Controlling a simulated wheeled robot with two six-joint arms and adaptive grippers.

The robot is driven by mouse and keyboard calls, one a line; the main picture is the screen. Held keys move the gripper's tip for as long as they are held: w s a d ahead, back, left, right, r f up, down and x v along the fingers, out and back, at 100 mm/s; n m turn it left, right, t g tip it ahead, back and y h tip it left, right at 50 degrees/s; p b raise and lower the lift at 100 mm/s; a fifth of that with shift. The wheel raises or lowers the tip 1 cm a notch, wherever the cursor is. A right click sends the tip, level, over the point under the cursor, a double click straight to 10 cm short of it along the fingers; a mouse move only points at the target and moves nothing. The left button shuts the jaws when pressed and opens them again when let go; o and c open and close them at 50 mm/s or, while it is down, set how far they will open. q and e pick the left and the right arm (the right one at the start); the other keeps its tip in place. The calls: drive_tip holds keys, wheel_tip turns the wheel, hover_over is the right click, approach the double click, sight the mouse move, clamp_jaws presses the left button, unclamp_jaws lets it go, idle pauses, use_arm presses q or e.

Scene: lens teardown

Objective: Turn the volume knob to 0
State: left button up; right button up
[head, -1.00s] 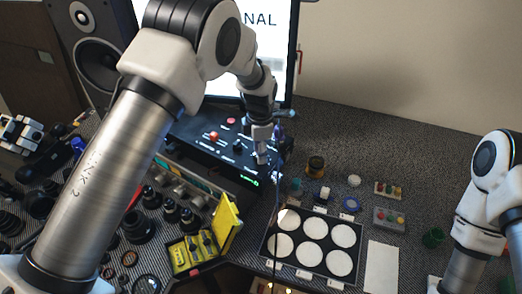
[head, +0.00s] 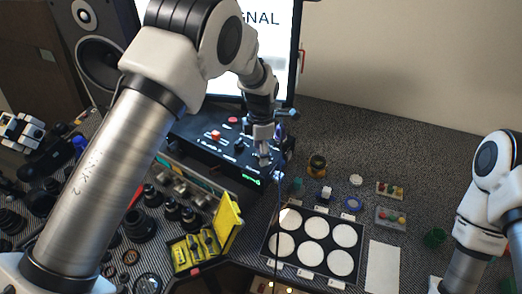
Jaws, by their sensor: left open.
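A black control box (head: 207,147) with a red button, several knobs and a small green display stands below the screen. My left gripper (head: 263,160) points down at the right end of its top panel, over or right at the spot where a knob would sit. It is open. The gripper hides what lies beneath it, so I cannot tell the volume knob or its setting, nor whether the fingers touch it. Another dark knob (head: 239,144) shows just left of the gripper. My right arm is at the right edge, and its gripper is not in view.
A lit screen (head: 270,45) and a speaker (head: 97,60) stand behind. A black tray with white discs (head: 285,221) lies at front centre. An open yellow case (head: 193,250) and several lens parts (head: 138,225) lie at front left. A white sheet (head: 382,267) lies at right.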

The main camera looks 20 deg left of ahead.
use_arm(q)
wheel_tip(320, 180, up, 12)
idle(0.3)
drive_tip(key=shift+f, duration=0.1)
